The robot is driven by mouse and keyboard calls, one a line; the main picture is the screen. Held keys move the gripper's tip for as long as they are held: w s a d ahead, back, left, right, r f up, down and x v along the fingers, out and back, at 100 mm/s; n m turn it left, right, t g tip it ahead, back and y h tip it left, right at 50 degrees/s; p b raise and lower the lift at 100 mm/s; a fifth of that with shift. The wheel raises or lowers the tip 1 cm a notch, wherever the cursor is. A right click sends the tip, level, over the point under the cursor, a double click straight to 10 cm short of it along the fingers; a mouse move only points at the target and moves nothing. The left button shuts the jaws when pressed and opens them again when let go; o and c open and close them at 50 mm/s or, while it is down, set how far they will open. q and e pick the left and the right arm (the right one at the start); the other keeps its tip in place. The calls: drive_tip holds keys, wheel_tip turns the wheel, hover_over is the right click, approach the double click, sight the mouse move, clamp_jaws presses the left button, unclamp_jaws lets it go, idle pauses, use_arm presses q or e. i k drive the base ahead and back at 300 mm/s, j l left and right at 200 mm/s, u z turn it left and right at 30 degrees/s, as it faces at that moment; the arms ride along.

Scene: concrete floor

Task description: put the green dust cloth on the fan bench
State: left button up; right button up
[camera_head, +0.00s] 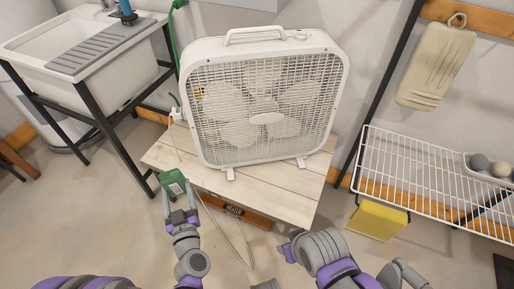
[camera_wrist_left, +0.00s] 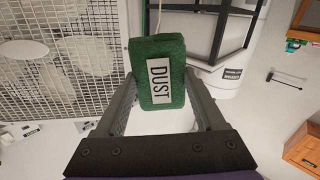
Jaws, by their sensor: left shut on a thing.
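The green dust cloth (camera_head: 173,182) is a small green block-like pad with a white label. In the left wrist view the label on the cloth (camera_wrist_left: 157,60) reads DUST. My left gripper (camera_head: 178,208) is shut on it, one finger on each side. The fan bench (camera_head: 285,190) has a pale plank top with a white box fan (camera_head: 265,100) standing on it. In the head view the cloth overlaps the bench's front left edge; its height over the top is hard to tell. Parts of my right arm show at the bottom, but its gripper does not.
The bench top is bare in front of the fan, with a cord (camera_head: 222,222) hanging over its front edge. A utility sink (camera_head: 90,60) stands left. A white wire shelf (camera_head: 420,180) and yellow object (camera_head: 377,220) are right.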

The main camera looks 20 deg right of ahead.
sight(175, 146)
drive_tip(key=j+z, duration=0.15)
drive_tip(key=z, duration=0.25)
drive_tip(key=j+z, duration=0.15)
drive_tip(key=z, duration=0.2)
drive_tip(key=j+z, duration=0.2)
drive_tip(key=z, duration=0.2)
drive_tip(key=j+z, duration=0.25)
drive_tip(key=j, duration=0.2)
drive_tip(key=k+j+z, duration=0.15)
drive_tip(key=j+z, duration=0.15)
drive_tip(key=k+j, duration=0.1)
drive_tip(key=j, duration=0.2)
drive_tip(key=k+j+z, duration=0.15)
drive_tip(key=j, duration=0.5)
drive_tip(key=k+j, duration=0.1)
drive_tip(key=j, duration=0.25)
drive_tip(key=k+j, duration=0.1)
drive_tip(key=j, duration=0.25)
drive_tip(key=i, duration=0.85)
drive_tip(key=l+z, duration=0.05)
